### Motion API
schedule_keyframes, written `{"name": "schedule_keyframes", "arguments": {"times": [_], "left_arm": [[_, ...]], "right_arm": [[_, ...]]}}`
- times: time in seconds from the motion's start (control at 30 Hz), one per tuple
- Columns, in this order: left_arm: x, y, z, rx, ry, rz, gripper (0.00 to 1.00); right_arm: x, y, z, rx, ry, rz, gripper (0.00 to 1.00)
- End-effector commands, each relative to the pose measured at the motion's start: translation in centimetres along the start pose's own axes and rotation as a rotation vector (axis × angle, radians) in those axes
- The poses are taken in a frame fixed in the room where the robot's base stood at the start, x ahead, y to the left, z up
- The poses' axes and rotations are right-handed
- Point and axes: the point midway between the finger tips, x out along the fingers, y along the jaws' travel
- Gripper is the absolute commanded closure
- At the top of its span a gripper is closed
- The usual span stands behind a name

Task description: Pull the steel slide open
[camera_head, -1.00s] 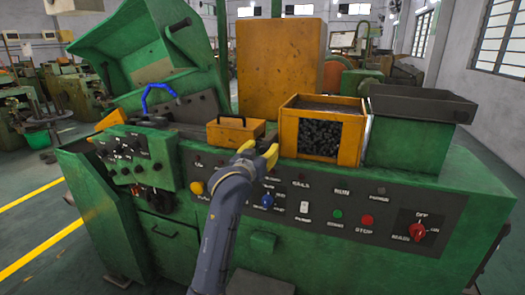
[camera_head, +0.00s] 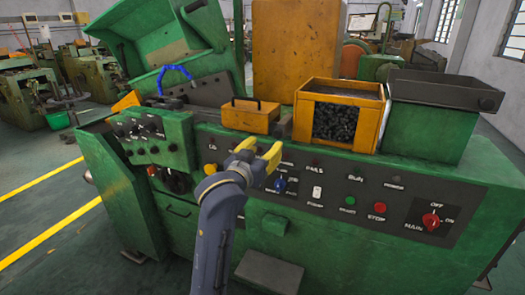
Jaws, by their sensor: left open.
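A dark grey steel top (camera_head: 446,90) with a round knob on its right end sits on a green box at the right of the machine; it looks like the steel slide, and it lies flush along the box with no visible gap. My left gripper (camera_head: 260,152), with yellow fingers, is open and empty. It is in front of the control panel, below the small orange box and well left of the steel top, touching neither. My right gripper is out of view.
A small orange box with a handle (camera_head: 249,117) is further left. The panel (camera_head: 330,192) carries several knobs and buttons, including a red main switch (camera_head: 430,221). Open floor lies at left.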

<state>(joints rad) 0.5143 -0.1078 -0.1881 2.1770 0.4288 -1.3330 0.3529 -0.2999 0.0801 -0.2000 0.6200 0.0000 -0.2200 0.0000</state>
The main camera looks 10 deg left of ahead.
Motion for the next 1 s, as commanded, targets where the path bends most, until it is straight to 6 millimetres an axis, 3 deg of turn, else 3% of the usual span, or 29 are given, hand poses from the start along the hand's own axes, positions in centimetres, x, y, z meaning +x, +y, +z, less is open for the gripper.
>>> {"name": "schedule_keyframes", "arguments": {"times": [0.23,0.6,0.77,0.87,1.0], "left_arm": [[-1.3,0.0,0.0,0.001,0.0,-0.001,0.51],[-1.4,0.0,0.0,0.005,0.0,-0.001,0.51],[-1.3,0.2,-1.0,0.011,0.045,0.01,0.51],[-0.1,0.2,-0.7,0.009,0.065,0.012,0.51],[3.5,-0.2,2.4,0.01,0.047,0.006,0.51]], "right_arm": [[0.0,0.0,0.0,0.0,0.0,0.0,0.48],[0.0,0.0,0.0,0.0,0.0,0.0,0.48],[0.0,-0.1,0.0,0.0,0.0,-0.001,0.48],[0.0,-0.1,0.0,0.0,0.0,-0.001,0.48],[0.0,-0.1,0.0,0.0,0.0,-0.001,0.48]]}}
